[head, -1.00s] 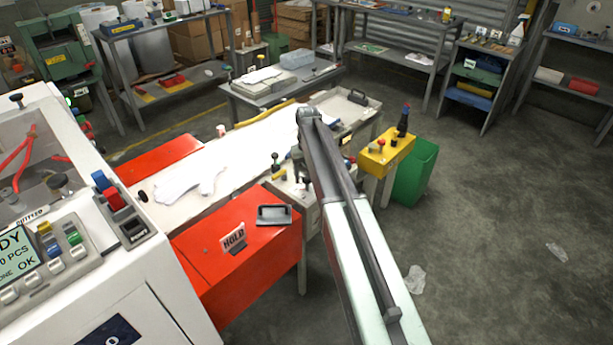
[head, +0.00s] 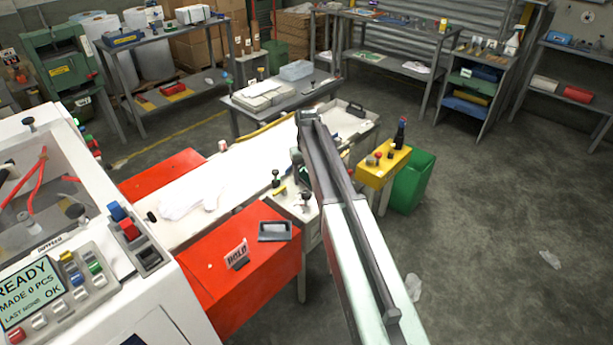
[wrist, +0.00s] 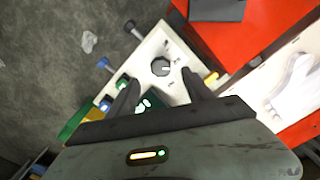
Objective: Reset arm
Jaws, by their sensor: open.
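My arm stretches forward over the work table in the head view, and its gripper end is not clearly visible there. In the wrist view my gripper (wrist: 163,95) is open, with two dark fingers apart and nothing between them. Below the fingers is a white control box (wrist: 150,62) with a dark round knob (wrist: 161,66) and coloured buttons. The same white box (head: 310,228) shows partly behind my arm in the head view.
A white machine (head: 150,325) with a READY screen (head: 30,290) stands at the left. A red cabinet (head: 215,285) bears a HOLD sign (head: 237,254). A yellow button box (head: 378,172) and green bin (head: 412,180) stand right. Floor at right is mostly clear.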

